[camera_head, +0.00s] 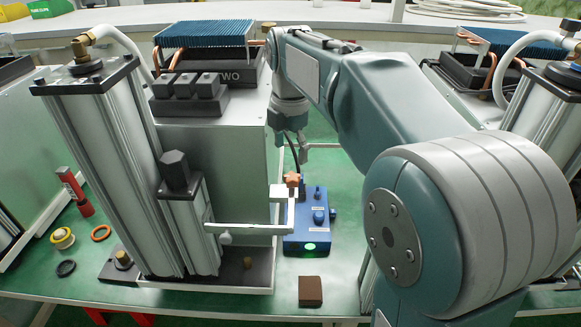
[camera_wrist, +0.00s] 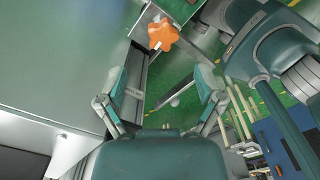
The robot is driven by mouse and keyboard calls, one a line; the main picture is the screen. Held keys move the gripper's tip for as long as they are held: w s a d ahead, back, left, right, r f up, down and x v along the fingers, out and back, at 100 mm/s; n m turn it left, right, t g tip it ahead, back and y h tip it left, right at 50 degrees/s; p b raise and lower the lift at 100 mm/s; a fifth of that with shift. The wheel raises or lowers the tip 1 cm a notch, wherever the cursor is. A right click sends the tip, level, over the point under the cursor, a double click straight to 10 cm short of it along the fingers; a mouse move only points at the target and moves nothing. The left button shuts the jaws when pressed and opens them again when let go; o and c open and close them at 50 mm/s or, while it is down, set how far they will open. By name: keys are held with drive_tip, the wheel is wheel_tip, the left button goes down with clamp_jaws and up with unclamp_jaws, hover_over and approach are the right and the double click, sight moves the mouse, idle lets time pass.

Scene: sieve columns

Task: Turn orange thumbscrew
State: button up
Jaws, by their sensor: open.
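The orange thumbscrew (camera_head: 292,180) is a lobed knob at the upper end of a light metal bracket (camera_head: 283,192), beside a blue box. It also shows in the wrist view (camera_wrist: 163,34), at the top middle, beyond my fingertips. My gripper (camera_head: 303,155) is a little above and behind the thumbscrew in the head view. In the wrist view my gripper (camera_wrist: 163,82) has its two fingers spread wide, with nothing between them. The thumbscrew lies roughly in line with the gap and apart from both fingers. Its shaft is mostly hidden.
The blue box (camera_head: 307,238) with knobs and a lit green spot stands right of the bracket. Tall metal columns (camera_head: 122,175) and a grey-green cabinet (camera_head: 228,150) stand left. A brown block (camera_head: 310,291) lies in front. Orange (camera_head: 101,233) and black rings (camera_head: 66,268) lie at left.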

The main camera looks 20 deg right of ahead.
sight(290, 176)
wheel_tip(290, 176, up, 5)
drive_tip(key=shift+a+r, duration=0.1)
drive_tip(key=shift+r, duration=0.1)
drive_tip(key=s+f+m+t, duration=0.2)
drive_tip(key=s+f+m, duration=0.4)
drive_tip(key=s+m, duration=0.4)
drive_tip(key=s+f+m+t, duration=0.3)
drive_tip(key=s+f+m, duration=0.3)
drive_tip(key=s+m, duration=0.5)
drive_tip(key=shift+s+m+t, duration=0.2)
drive_tip(key=shift+m+t, duration=0.1)
drive_tip(key=shift+m, duration=0.5)
drive_tip(key=shift+r, duration=0.1)
